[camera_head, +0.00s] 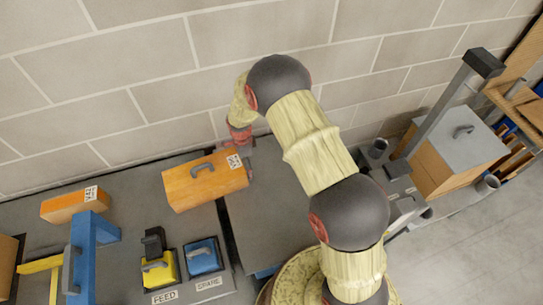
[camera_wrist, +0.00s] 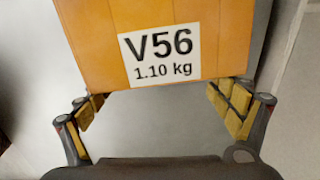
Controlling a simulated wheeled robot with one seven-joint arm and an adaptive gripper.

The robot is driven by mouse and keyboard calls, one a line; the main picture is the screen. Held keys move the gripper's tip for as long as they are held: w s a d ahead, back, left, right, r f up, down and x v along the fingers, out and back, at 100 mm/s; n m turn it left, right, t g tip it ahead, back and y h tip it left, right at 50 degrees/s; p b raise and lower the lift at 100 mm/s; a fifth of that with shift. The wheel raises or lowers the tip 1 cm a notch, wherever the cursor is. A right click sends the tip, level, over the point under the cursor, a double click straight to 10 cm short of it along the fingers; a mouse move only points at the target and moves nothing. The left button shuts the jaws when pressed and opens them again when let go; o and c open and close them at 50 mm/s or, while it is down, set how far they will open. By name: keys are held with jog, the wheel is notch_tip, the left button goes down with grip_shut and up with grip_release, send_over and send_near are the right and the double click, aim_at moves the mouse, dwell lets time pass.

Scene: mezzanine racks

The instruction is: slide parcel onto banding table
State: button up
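An orange parcel (camera_head: 205,182) with a grey handle on top and a white code label lies on the grey worktop on the left. Its right end reaches over the dark seam to the edge of a second grey surface (camera_head: 265,215), perhaps the banding table. In the wrist view the parcel's end face (camera_wrist: 210,68) carries a label reading "V56 1.10 kg". My gripper (camera_wrist: 163,110) is open, its yellow-padded fingers wide apart at the parcel's near end. Contact cannot be told. In the head view my gripper (camera_head: 245,165) is partly hidden beside the parcel's right end.
A grey-topped carton (camera_head: 455,150) and a grey post (camera_head: 440,100) stand right. A block wall (camera_head: 150,60) closes the back.

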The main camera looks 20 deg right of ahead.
aim_at(222, 170)
jog(key=shift+a+b, duration=0.6)
jog(key=shift+a, duration=5.85)
jog(key=shift+d, duration=0.1)
jog(key=shift+d, duration=1.4)
jog(key=shift+r+p, duration=3.2)
jog(key=shift+r, duration=3.35)
jog(key=shift+r, duration=0.1)
